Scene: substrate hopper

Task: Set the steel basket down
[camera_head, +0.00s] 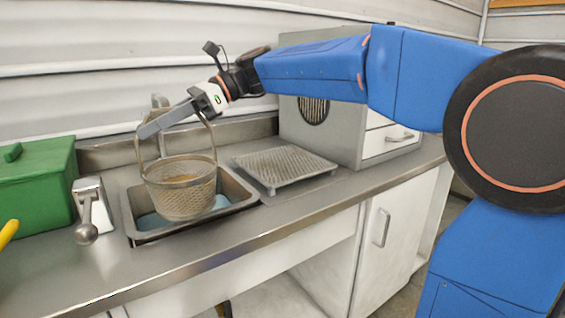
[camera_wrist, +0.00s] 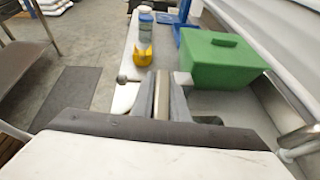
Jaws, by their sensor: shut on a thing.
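The steel basket (camera_head: 180,197) is a round mesh bucket with a tall hoop handle and something brownish inside. It hangs upright at the steel sink (camera_head: 249,205), its lower part within the rim outline. Blue shows in the sink around it. I cannot tell whether the basket touches the sink bottom. My gripper (camera_head: 150,126) is above the basket, shut on its handle. In the wrist view, a pale bar of the handle (camera_wrist: 162,96) lies between the fingers, and the basket body is hidden.
A ribbed draining rack (camera_head: 285,165) lies right of the sink, before a grey cabinet (camera_head: 340,135). A lever with a ball knob (camera_head: 87,225) and a green box (camera_head: 40,180) stand left. The wrist view shows a yellow object (camera_wrist: 145,58) beyond. The counter's front strip is clear.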

